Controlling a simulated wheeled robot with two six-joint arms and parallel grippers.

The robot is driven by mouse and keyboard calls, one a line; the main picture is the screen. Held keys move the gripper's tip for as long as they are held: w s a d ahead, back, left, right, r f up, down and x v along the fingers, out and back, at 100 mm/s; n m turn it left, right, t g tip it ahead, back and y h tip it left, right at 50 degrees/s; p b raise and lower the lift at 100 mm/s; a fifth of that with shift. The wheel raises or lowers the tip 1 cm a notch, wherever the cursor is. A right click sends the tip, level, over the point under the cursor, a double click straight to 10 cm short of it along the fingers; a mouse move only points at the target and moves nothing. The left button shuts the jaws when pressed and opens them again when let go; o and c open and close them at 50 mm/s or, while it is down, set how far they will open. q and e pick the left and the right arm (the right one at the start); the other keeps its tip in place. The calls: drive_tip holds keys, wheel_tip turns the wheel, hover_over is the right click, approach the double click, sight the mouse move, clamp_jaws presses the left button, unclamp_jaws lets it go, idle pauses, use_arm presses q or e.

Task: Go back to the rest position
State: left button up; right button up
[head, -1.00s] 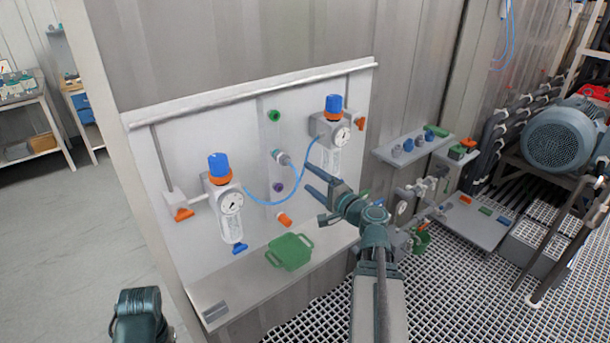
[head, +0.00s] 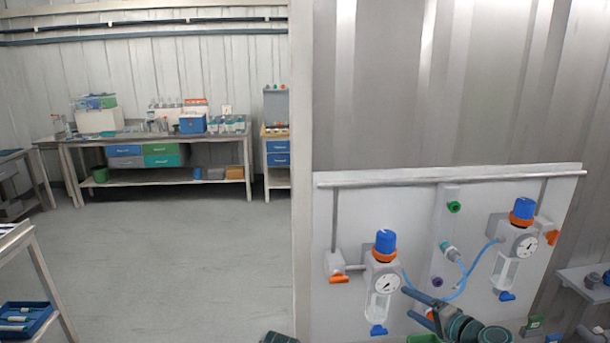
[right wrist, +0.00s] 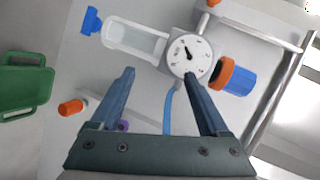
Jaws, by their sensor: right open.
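My right gripper (head: 408,303) is at the bottom of the head view, in front of the white panel. In the right wrist view (right wrist: 158,75) its two fingers are apart with nothing gripped; a blue hose (right wrist: 168,105) passes behind the gap. The left regulator (head: 383,283), with blue knob, orange ring, gauge and clear bowl, faces these fingers; its gauge (right wrist: 189,54) lies just beyond them. The right regulator (head: 517,246) is upright on the panel, linked by the blue hose to a central fitting. My left gripper is out of view; only a dark piece of my arm shows at the bottom edge.
The panel (head: 325,225) has a green port (head: 454,207) and a purple port (head: 437,282). A grey shelf (head: 580,278) stands at right. Clear floor (head: 190,265) lies left, before a workbench (head: 150,138).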

drive_tip(key=s+a+f+n+g, duration=0.4)
drive_tip(key=a+f+g, duration=0.15)
drive_tip(key=a, duration=0.35)
drive_tip(key=s+a+f+n+g, duration=0.35)
drive_tip(key=a+f, duration=0.25)
drive_tip(key=a, duration=0.4)
drive_tip(key=s+a+f+n+g+h, duration=0.2)
drive_tip(key=s+n+h, duration=0.1)
drive_tip(key=s+h, duration=0.1)
drive_tip(key=s+a+f+n+g+h, duration=0.1)
drive_tip(key=s+f+n+g+h, duration=0.1)
drive_tip(key=s, duration=0.4)
drive_tip(key=shift+a+n+g+h, duration=0.3)
drive_tip(key=shift+a+n+h, duration=0.05)
drive_tip(key=shift+n+h, duration=0.6)
